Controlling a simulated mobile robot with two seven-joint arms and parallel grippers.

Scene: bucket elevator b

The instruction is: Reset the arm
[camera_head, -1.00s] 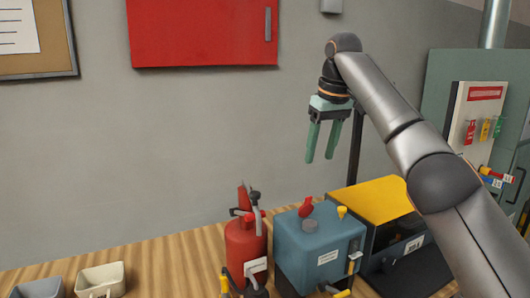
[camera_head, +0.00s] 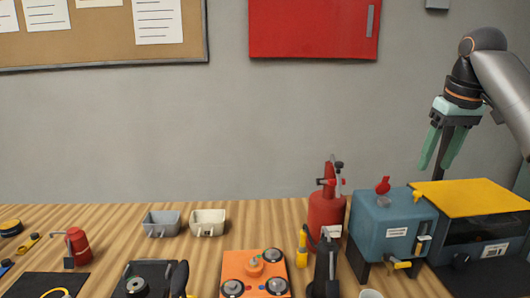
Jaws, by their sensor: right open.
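My right arm (camera_head: 504,88) comes in from the right edge. My left gripper is out of view.
A wooden bench (camera_head: 110,220) runs along the wall. It holds a red extinguisher (camera_head: 325,213), an orange block (camera_head: 254,288), a grey bin (camera_head: 161,223), a cream bin (camera_head: 207,222) and a small red canister (camera_head: 78,246). A red cabinet (camera_head: 310,28) hangs above.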

